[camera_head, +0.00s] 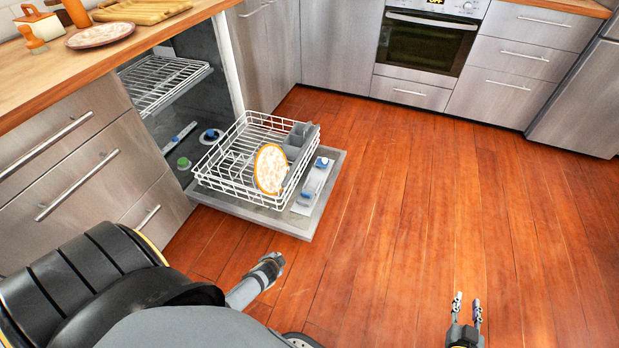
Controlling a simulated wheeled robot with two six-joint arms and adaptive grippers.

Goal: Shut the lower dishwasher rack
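The lower dishwasher rack (228,157) is a white wire basket pulled out over the lowered dishwasher door (307,216). A plate with an orange rim (270,169) stands tilted in it, and a grey cutlery basket (298,140) sits at its right side. The upper rack (160,80) is inside the dishwasher. My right gripper (467,300) is open and empty above the floor at the lower right, well apart from the rack. My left arm shows at the lower left, its end (270,265) in front of the door; its fingers cannot be made out clearly.
A wooden counter (60,75) with a plate (100,35) and a cutting board (140,10) runs along the left above steel drawers (80,160). An oven (425,45) stands at the back. The wooden floor (420,190) right of the door is clear.

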